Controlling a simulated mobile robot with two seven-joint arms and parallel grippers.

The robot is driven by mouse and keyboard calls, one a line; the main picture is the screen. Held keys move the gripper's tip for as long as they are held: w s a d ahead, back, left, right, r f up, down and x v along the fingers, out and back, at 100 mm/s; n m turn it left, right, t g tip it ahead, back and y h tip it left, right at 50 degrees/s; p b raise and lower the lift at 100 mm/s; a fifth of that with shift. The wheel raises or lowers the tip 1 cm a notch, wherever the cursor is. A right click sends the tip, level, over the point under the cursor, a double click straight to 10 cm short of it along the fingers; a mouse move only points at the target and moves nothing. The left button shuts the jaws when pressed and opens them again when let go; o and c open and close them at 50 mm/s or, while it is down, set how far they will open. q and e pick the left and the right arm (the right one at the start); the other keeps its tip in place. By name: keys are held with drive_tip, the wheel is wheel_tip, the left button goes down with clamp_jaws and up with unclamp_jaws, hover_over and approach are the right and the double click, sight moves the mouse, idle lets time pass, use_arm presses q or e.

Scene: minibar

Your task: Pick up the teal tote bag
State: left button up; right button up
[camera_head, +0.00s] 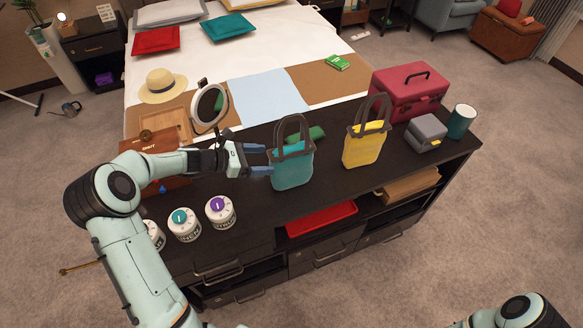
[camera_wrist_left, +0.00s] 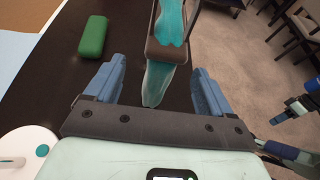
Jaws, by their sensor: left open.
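The teal tote bag (camera_head: 293,167) stands upright on the dark cabinet top, with dark grey handles looped above it. My left gripper (camera_head: 258,161) is open just to the left of the bag, its blue fingers pointing at the bag's side. In the left wrist view the bag (camera_wrist_left: 160,82) lies ahead, between the lines of the two fingers (camera_wrist_left: 155,85), with a handle nearer the top. Whether a finger touches the bag cannot be told. My right gripper is not in the head view; only part of my right arm shows at the lower right edge.
A yellow tote bag (camera_head: 365,147) stands to the right of the teal one. A green object (camera_head: 316,133) lies behind it, also seen in the left wrist view (camera_wrist_left: 93,36). A round mirror (camera_head: 208,105) and white canisters (camera_head: 221,212) are near my left arm. A red case (camera_head: 408,92) is farther right.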

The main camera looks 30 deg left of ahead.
sight(281, 159)
use_arm(q)
drive_tip(key=shift+x, duration=0.85)
drive_tip(key=x, duration=0.5)
drive_tip(key=shift+d+p, duration=0.2)
drive_tip(key=shift+p, duration=0.2)
drive_tip(key=shift+s, duration=0.1)
drive_tip(key=c, duration=0.3)
clamp_jaws()
drive_tip(key=shift+r, duration=0.1)
